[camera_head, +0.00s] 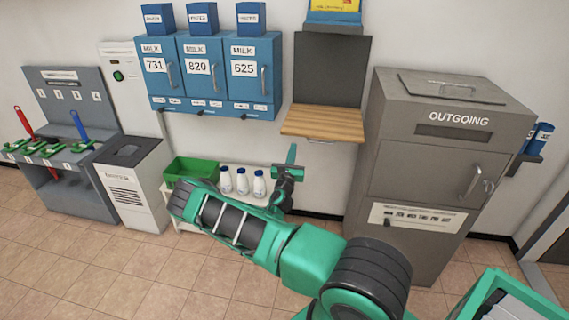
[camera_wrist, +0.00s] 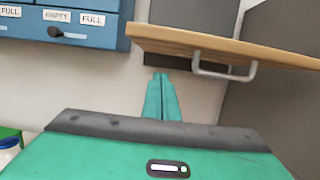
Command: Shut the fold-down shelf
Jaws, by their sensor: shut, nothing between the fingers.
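The fold-down shelf (camera_head: 322,123) is a wooden board that stands out level from a dark grey wall panel (camera_head: 330,68). In the wrist view the shelf (camera_wrist: 225,45) is at the upper right, with a metal handle (camera_wrist: 225,72) under its front edge. My gripper (camera_head: 291,155) is below the shelf and a little to its left in the head view. In the wrist view my gripper's fingers (camera_wrist: 160,78) are together, empty, and point up toward the underside of the shelf. I cannot tell whether they touch it.
Blue milk boxes (camera_head: 212,75) hang on the wall left of the shelf. A grey outgoing mailbox (camera_head: 425,160) stands close on the right. A low white rack with bottles (camera_head: 243,182) and a green crate (camera_head: 190,169) is below left.

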